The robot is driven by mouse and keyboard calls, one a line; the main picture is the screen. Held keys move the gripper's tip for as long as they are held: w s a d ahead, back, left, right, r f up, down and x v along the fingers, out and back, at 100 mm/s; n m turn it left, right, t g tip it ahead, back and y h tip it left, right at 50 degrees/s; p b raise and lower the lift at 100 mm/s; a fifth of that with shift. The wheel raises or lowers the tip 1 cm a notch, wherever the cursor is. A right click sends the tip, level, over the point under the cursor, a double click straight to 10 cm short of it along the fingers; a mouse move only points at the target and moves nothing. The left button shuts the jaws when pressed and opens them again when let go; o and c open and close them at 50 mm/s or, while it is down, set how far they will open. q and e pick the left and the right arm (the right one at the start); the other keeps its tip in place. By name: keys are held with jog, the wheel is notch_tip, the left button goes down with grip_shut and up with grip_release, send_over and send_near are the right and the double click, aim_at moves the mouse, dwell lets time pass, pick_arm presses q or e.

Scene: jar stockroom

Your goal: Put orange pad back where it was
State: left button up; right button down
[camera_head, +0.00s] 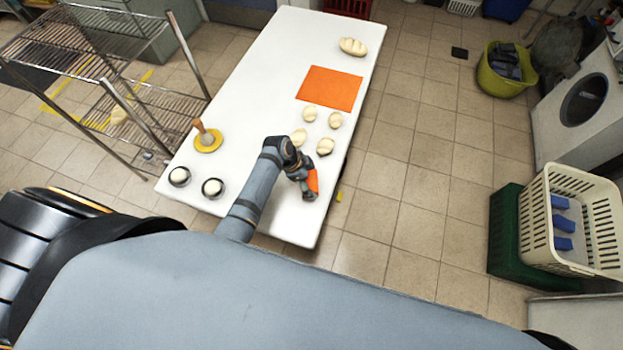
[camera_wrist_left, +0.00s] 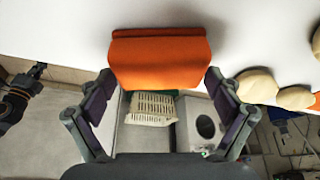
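A small orange pad (camera_head: 313,181) is at my left gripper (camera_head: 308,187), near the right edge of the white table (camera_head: 255,85). In the left wrist view the pad (camera_wrist_left: 160,62) fills the gap between the two fingertips of my left gripper (camera_wrist_left: 160,85), which meet its two side edges. The gripper is shut on it. A larger flat orange mat (camera_head: 329,88) lies farther up the table. Part of my right arm, with what looks like my right gripper (camera_wrist_left: 37,72), shows small and dark at the left of the left wrist view; its fingers are unclear.
A yellow dish (camera_head: 213,146) and two dark bowls (camera_head: 213,188) stand at left. A cream basket (camera_head: 535,215) stands off the table at right.

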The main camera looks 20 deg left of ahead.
dwell(0.3)
pick_arm(q)
jog(key=shift+r, duration=0.25)
jog(key=v, duration=1.2)
jog(key=shift+w+f, duration=0.1)
